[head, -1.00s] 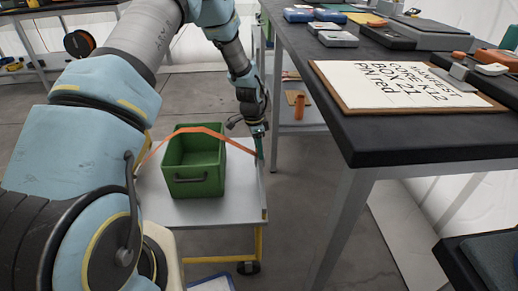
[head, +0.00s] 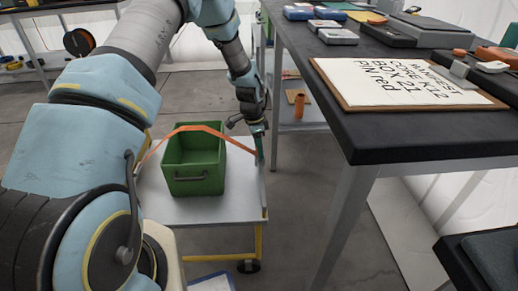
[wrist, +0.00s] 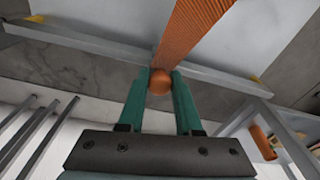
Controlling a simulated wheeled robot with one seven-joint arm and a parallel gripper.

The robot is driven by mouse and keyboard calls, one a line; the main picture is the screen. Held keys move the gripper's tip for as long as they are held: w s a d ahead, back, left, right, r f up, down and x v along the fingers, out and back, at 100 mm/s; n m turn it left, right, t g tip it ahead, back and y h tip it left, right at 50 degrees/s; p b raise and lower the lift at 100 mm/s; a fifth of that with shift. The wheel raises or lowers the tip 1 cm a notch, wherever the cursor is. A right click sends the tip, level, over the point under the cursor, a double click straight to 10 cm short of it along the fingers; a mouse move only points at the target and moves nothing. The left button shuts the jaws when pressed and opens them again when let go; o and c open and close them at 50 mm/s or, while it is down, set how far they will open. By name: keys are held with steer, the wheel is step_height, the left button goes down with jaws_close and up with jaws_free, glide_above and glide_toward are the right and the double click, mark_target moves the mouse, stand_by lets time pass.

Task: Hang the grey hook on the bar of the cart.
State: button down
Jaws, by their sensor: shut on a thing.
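My gripper (head: 259,132) is at the right edge of the cart (head: 222,211), pointing down. In the wrist view its teal fingers (wrist: 160,76) are shut on a round orange end piece (wrist: 159,83) of the orange strap (wrist: 195,35). The strap also shows in the head view (head: 205,128), running over the green box to the gripper. A grey bar (wrist: 95,43) runs along the cart's edge in the wrist view, just beyond the fingertips. I cannot make out the grey hook; whether anything touches the bar is unclear.
A green box (head: 195,185) stands on the cart under the strap. A dark-topped table (head: 420,145) with a paper sign (head: 405,85) is close on the right. A shelf with an orange cylinder (head: 299,105) lies behind. Bare floor lies between cart and table.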

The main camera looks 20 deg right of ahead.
steer(key=shift+f, duration=0.4)
steer(key=c, duration=0.5)
jaws_free()
steer(key=shift+r, duration=0.1)
steer(key=r, duration=0.3)
steer(key=a+r, duration=0.1)
steer(key=r, duration=0.6)
steer(key=shift+a+r+p, duration=0.15)
steer(key=shift+r+p, duration=0.1)
steer(key=shift+p, duration=0.1)
steer(key=shift+w, duration=0.1)
